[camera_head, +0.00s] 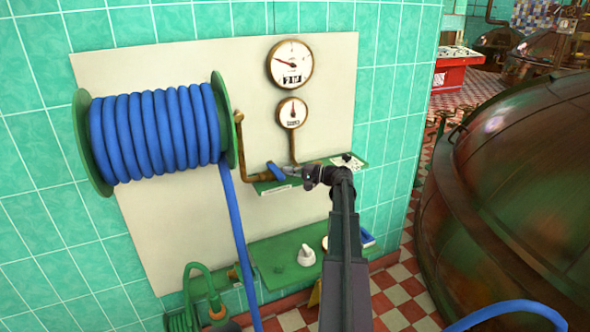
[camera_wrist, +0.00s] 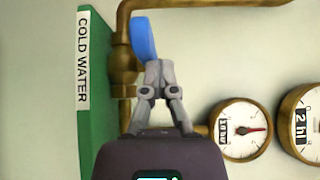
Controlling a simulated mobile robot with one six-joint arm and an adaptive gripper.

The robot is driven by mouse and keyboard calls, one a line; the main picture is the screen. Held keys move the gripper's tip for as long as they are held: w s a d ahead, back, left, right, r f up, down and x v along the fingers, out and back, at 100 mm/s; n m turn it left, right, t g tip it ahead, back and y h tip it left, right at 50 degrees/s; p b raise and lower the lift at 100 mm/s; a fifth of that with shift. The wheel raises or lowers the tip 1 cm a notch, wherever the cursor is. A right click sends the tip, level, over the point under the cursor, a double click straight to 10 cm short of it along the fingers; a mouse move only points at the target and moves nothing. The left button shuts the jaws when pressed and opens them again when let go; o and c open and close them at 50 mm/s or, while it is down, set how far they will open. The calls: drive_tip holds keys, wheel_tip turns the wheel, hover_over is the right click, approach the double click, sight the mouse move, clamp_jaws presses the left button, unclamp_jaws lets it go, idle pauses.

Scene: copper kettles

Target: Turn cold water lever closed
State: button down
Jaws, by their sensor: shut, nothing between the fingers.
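The blue cold water lever (camera_head: 276,171) is on the brass pipe beside the green shelf on the wall panel. It also shows in the wrist view (camera_wrist: 143,38), at the top, just beyond my fingertips. My gripper (camera_head: 289,170) is at the right of the lever in the head view. In the wrist view my gripper (camera_wrist: 154,72) is shut, with its fingertips together and empty. The tips are right at the lever's near end; I cannot tell whether they touch it. The "COLD WATER" label (camera_wrist: 83,60) is on the edge of the green shelf (camera_wrist: 97,120). The brass valve body (camera_wrist: 123,65) is partly hidden behind the fingers.
Two round gauges, a large one (camera_head: 290,64) and a small one (camera_head: 291,112), hang above the shelf. A blue hose reel (camera_head: 155,133) is at the left. A lower green shelf (camera_head: 270,258) bears a white knob (camera_head: 306,255). A large copper kettle (camera_head: 520,190) stands at the right.

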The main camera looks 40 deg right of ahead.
drive_tip(key=shift+w+a, duration=0.1)
drive_tip(key=shift+a, duration=0.05)
drive_tip(key=shift+d, duration=0.2)
drive_tip(key=d+r+p+v, duration=0.1)
drive_tip(key=v, duration=1.2)
drive_tip(key=shift+w, duration=0.3)
drive_tip(key=shift+d, duration=0.2)
